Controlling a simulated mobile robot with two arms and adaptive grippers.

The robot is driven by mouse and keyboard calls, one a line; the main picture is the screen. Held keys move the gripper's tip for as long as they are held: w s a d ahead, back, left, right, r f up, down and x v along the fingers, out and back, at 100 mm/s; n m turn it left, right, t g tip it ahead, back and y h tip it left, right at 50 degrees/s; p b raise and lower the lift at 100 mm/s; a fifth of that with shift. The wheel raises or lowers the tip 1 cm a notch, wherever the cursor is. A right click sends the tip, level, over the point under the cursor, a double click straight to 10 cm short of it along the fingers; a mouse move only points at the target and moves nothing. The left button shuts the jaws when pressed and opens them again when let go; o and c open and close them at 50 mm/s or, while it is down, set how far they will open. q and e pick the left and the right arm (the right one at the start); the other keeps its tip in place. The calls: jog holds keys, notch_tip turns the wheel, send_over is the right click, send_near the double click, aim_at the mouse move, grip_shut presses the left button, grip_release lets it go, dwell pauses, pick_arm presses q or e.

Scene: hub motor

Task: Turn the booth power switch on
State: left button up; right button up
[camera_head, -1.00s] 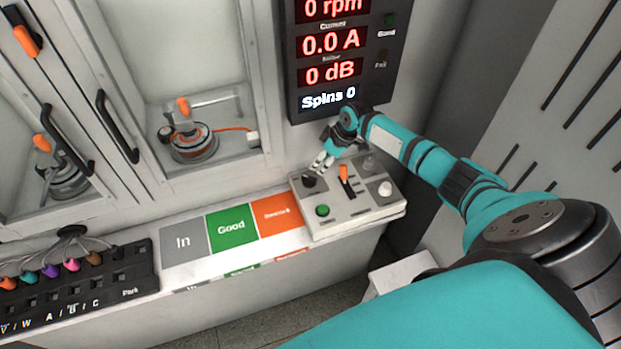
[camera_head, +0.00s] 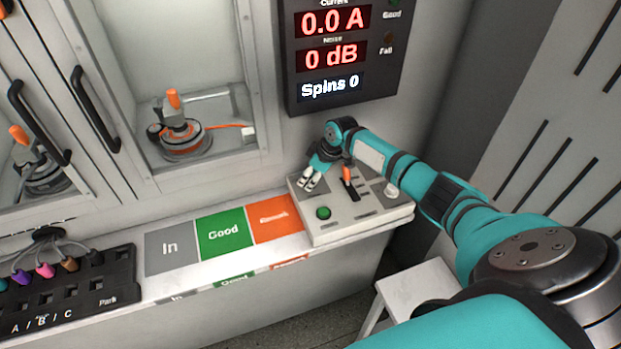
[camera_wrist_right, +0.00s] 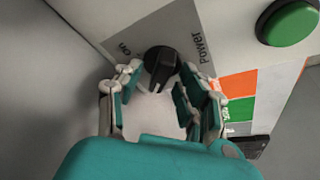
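The booth power switch is a black rotary knob (camera_wrist_right: 161,66) on a grey plate marked "Power" and "on" in the right wrist view. My right gripper (camera_wrist_right: 162,84) is open, with one finger on each side of the knob; I cannot tell whether they touch it. In the head view my right gripper (camera_head: 309,182) reaches down over the left part of the control panel (camera_head: 348,220) and covers the knob. My left gripper is not in view.
The panel also has a green button (camera_head: 323,213), an orange-tipped lever (camera_head: 348,178) and a white knob (camera_head: 391,190). The display (camera_head: 332,52) hangs above it. Coloured "In", "Good" and orange zones (camera_head: 224,233) lie to the left. A glazed booth (camera_head: 190,60) stands behind.

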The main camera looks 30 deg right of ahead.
jog(key=shift+c, duration=0.4)
grip_shut()
